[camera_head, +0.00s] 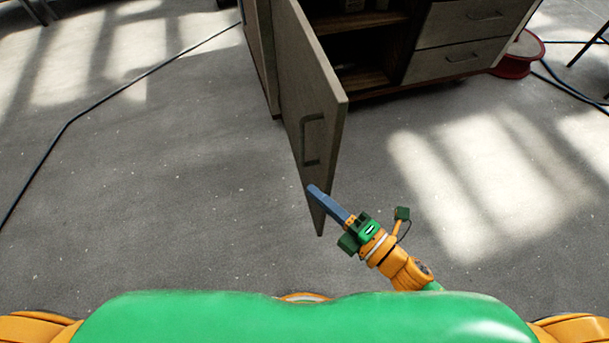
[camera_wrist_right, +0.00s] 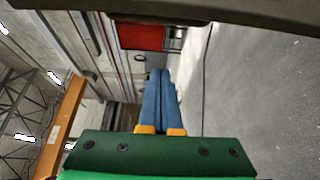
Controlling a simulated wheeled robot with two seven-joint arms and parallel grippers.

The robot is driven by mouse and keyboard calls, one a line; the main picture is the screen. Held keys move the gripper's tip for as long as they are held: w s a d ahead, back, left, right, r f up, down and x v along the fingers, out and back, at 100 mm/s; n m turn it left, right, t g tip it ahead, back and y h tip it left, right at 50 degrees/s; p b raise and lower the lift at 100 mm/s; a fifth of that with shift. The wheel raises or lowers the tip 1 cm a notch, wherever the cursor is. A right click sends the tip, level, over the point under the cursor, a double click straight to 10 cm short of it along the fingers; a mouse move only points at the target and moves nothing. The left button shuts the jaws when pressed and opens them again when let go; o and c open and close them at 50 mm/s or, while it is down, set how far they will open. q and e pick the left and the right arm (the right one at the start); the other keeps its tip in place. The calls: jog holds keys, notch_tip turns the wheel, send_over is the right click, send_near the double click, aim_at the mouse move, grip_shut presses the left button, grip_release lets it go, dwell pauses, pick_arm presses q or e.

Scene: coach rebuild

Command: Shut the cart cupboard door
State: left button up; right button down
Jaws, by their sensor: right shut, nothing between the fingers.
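The cart cupboard door (camera_head: 308,88) stands wide open in the head view, swung out toward me from the cart's left side. Its handle (camera_head: 313,139) is on the left face of the door. The cart (camera_head: 425,45) shows its open shelves to the right of the door. My right gripper (camera_head: 313,190) is shut and empty at the door's lower end, overlapping it in the picture; I cannot tell whether it touches. In the right wrist view the blue fingers (camera_wrist_right: 158,95) are together, and a dark edge crosses the top. My left gripper is not in view.
A red cable reel (camera_head: 520,58) stands on the floor to the right of the cart. A black cable (camera_head: 128,87) runs across the floor at the left. The floor (camera_head: 430,190) right of the door is clear.

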aim_at(302, 157)
jog(key=x, duration=1)
jog(key=shift+w+d+r+p, duration=0.1)
jog(key=shift+w+d, duration=0.25)
jog(key=shift+d, duration=0.25)
jog(key=shift+w+d+p, duration=0.15)
jog(key=shift+w+d, duration=0.2)
jog(key=shift+d, duration=0.3)
jog(key=shift+w+d+r+p, duration=0.1)
jog(key=shift+w+d, duration=0.2)
jog(key=shift+d, duration=0.3)
jog(key=shift+d, duration=0.1)
